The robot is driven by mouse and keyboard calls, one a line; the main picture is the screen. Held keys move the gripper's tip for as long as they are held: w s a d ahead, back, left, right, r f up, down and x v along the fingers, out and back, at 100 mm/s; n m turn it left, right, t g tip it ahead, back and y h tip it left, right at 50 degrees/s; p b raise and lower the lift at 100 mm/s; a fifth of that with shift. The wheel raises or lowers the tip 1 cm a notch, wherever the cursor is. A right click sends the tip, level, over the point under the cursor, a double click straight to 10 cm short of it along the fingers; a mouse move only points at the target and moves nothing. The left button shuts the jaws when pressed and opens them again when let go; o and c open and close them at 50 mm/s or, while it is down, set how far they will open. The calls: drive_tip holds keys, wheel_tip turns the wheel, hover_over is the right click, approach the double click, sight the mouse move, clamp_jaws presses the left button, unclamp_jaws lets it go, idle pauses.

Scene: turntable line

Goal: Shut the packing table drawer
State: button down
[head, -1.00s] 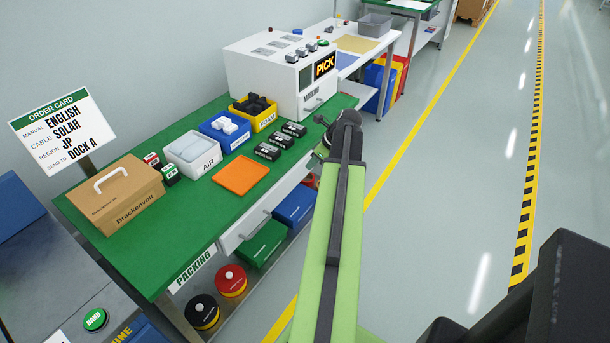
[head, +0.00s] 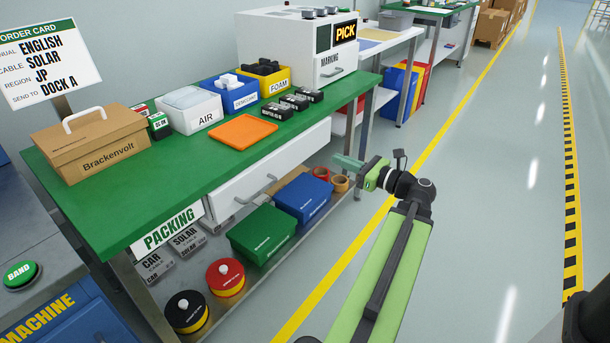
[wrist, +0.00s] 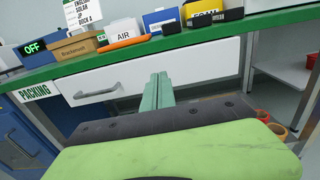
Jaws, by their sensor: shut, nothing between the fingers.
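The packing table (head: 150,205) has a green top and a white drawer (head: 300,152) under its front edge. The drawer front also shows in the wrist view (wrist: 205,65), with a grey handle (wrist: 100,93) on its left part. No drawer interior shows, and I cannot tell how far out the drawer stands. My gripper (head: 347,164) is shut and empty, to the right of the drawer in the head view and apart from it. In the wrist view its fingers (wrist: 159,85) point toward the drawer front, right of the handle, and hide a small part of it.
A green box (head: 262,234), a blue box (head: 302,199) and tape rolls stand on the shelf below. Red (head: 225,277) and black (head: 187,312) spools stand at its near end. An orange tray (head: 243,132) lies on the tabletop. The floor to the right is clear.

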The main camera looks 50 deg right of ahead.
drive_tip(key=w, duration=0.9)
drive_tip(key=w+f, duration=0.1)
drive_tip(key=w, duration=0.3)
drive_tip(key=shift+w, duration=0.25)
drive_tip(key=shift+w, duration=0.1)
drive_tip(key=shift+w, duration=0.9)
drive_tip(key=shift+w+r, duration=0.1)
drive_tip(key=shift+w, duration=0.05)
approach(297, 144)
drive_tip(key=s, duration=0.5)
drive_tip(key=shift+s, duration=0.3)
